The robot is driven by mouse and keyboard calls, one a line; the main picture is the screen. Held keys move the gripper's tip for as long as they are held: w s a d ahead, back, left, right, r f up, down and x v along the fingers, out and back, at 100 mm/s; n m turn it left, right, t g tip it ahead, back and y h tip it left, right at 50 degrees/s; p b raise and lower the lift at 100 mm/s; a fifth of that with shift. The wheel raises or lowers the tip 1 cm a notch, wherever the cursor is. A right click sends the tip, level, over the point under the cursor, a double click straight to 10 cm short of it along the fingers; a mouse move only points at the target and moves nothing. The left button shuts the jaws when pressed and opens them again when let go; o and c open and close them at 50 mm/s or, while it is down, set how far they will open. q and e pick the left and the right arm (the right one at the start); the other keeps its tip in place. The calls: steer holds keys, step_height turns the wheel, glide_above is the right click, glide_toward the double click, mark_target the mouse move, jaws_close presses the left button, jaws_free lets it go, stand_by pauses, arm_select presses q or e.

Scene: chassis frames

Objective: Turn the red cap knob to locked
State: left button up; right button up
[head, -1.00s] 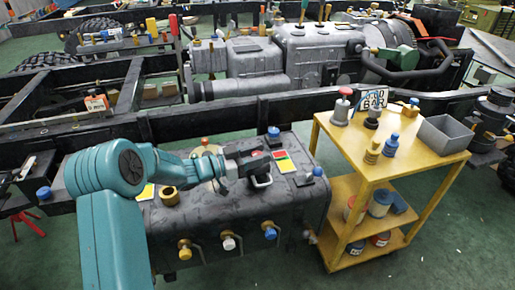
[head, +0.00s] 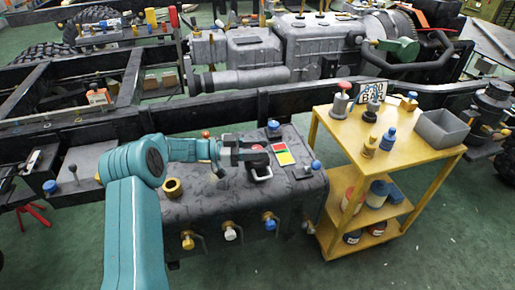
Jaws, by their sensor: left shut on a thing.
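The red cap knob (head: 257,148) is on top of the dark grey tank (head: 215,205). It shows as a small red patch on a dark round body, partly hidden by my gripper. A coloured plate (head: 285,157) with red and yellow fields lies just right of it. A pale curved handle shows in front of it. My left gripper (head: 250,155) reaches in from the left, with its dark fingers at the knob, shut on it. The exact finger contact is too small to see. My right gripper is not in this view.
A brass ring (head: 172,188) and blue-capped fittings (head: 273,127) stand on the tank. Several valves, one blue (head: 270,223), stick out of its front. A black chassis rail (head: 250,112) runs behind. A yellow cart (head: 330,125) with bottles and a grey bin (head: 442,130) stands right.

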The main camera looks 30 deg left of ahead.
arm_select(q)
steer(key=o, duration=1)
steer(key=p+v, duration=0.1)
steer(key=v, duration=1.1)
